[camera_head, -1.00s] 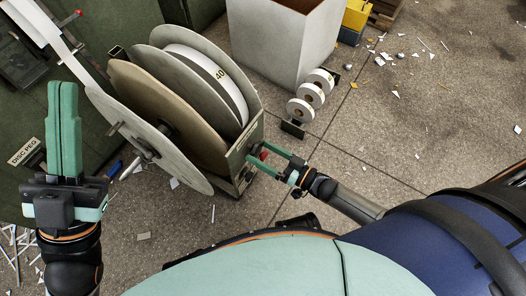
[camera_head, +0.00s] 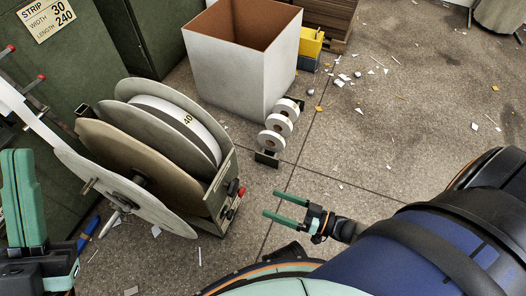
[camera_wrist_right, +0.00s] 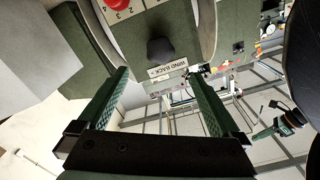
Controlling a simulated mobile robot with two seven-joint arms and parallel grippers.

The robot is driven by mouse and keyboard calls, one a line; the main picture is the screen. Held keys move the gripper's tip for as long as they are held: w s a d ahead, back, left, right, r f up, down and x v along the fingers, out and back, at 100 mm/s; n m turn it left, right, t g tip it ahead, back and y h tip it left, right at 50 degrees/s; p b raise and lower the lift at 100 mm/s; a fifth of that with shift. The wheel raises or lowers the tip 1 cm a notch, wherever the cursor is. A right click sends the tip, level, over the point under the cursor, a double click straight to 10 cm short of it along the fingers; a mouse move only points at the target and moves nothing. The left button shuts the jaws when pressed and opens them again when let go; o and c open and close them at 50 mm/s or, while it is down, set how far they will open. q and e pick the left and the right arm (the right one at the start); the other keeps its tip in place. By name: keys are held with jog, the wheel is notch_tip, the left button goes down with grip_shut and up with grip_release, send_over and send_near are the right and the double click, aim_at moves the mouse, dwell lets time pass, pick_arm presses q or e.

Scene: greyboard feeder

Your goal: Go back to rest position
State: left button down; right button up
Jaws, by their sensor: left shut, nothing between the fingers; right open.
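My right gripper (camera_head: 277,206) is open and empty in the head view. It is above the floor, to the right of the reel feeder and apart from it. Its two green fingers also show in the right wrist view (camera_wrist_right: 160,95), with nothing between them. My left gripper (camera_head: 22,200) is at the left edge of the head view, shut and empty, with its green fingers together pointing up. Its lower part is cut off by the frame edge.
The reel feeder (camera_head: 222,190) holds large grey discs and a white strip reel, with a red knob on its side. Small white rolls (camera_head: 272,141) stand on a holder behind it. A white bin (camera_head: 235,75) and green cabinet (camera_head: 60,75) stand behind. Scraps litter the floor (camera_head: 400,110).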

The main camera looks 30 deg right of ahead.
jog(key=shift+s+d, duration=0.3)
jog(key=shift+s, duration=0.05)
dwell(0.3)
